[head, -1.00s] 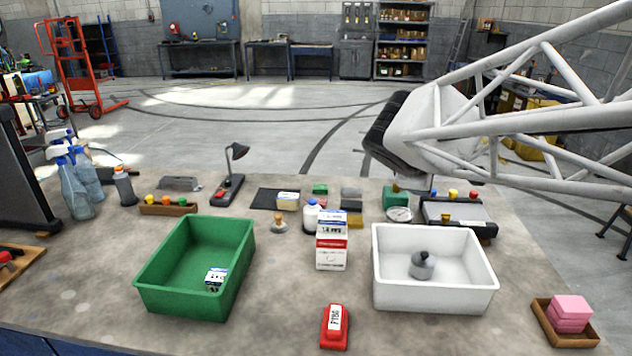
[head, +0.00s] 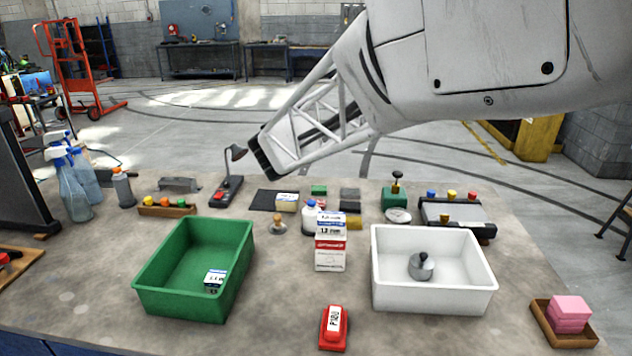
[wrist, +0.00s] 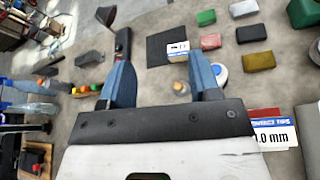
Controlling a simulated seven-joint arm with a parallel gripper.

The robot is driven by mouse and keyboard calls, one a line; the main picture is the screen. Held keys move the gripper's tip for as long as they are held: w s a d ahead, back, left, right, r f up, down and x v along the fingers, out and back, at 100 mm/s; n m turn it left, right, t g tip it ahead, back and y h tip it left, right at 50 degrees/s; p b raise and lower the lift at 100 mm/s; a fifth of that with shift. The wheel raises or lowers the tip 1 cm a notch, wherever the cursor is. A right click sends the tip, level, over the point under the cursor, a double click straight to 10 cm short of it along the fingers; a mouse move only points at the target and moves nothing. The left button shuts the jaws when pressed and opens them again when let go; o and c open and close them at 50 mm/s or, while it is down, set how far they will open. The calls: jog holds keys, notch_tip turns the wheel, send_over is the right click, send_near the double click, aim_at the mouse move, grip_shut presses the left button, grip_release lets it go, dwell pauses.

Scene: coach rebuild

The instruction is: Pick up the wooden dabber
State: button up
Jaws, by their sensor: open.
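The wooden dabber (head: 278,223) stands on the bench top, a small tan knob on a round base, behind and right of the green bin. In the wrist view the dabber (wrist: 181,88) appears between my fingers, nearer the right one. My gripper (wrist: 160,66) is open and empty, its two blue fingers spread wide. It is above the bench, and the dabber is clear of both fingers. In the head view my arm crosses the upper right, and the fingers cannot be made out.
The green bin (head: 150,285) holds a small labelled box. A white bin (head: 385,296), a carton (head: 330,254) and a white bottle (head: 309,222) stand to the right. Bare bench surrounds the dabber's front.

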jog(key=a+f+n+y, duration=0.1)
jog(key=a+f+n, duration=0.1)
jog(key=a, duration=0.2)
send_near(277, 218)
jog(key=x, duration=0.5)
jog(key=shift+a, duration=0.15)
jog(key=shift+w, duration=0.15)
jog(key=shift+x, duration=1.2)
jog(key=shift+w+f, duration=0.1)
jog(key=shift+w, duration=0.05)
jog(key=shift+x, duration=2.4)
